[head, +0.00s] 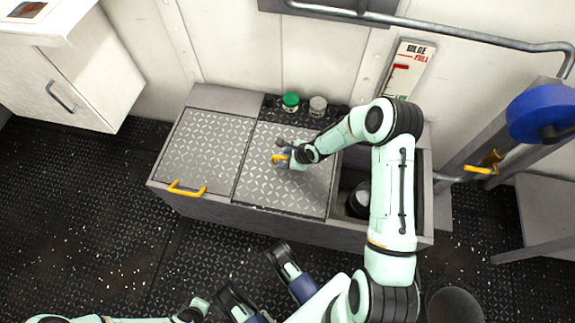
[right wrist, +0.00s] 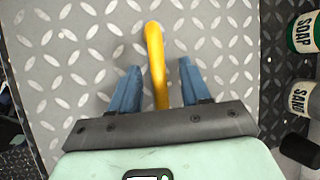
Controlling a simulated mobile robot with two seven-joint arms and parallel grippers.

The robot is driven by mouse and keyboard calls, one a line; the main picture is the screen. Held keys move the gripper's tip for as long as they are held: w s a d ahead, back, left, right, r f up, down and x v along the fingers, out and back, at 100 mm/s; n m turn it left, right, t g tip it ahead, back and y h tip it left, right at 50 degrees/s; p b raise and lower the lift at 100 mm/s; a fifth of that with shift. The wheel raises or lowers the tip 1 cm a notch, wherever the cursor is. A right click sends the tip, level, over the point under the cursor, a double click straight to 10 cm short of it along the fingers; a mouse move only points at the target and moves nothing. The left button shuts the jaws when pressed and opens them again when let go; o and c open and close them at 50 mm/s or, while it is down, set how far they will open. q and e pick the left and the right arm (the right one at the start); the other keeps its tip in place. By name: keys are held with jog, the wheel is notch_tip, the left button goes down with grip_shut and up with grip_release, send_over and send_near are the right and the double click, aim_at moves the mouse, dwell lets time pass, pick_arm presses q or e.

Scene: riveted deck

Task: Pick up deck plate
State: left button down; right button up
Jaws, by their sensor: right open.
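A grey diamond-tread deck plate (head: 262,193) covers the middle of a low grey bench. Its yellow handle (head: 279,158) is partly hidden by my right gripper (head: 284,157). In the right wrist view, the handle (right wrist: 155,60) stands between the two blue fingers of the right gripper (right wrist: 157,84), which are open with a gap on each side. A second tread plate (head: 208,145) with a yellow handle (head: 187,189) lies to the left.
The bay at the bench's right (head: 345,190) is open, with a dark container (head: 359,199) inside. A green-lidded jar (head: 290,101), labelled SOAP in the wrist view (right wrist: 305,32), and a SAND jar (head: 317,106) stand behind the plate. A blue wheel (head: 540,113) is at right.

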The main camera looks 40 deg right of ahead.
jog(key=shift+f, duration=0.2)
dwell(0.6)
grip_shut()
jog(key=shift+s, duration=0.1)
dwell(1.2)
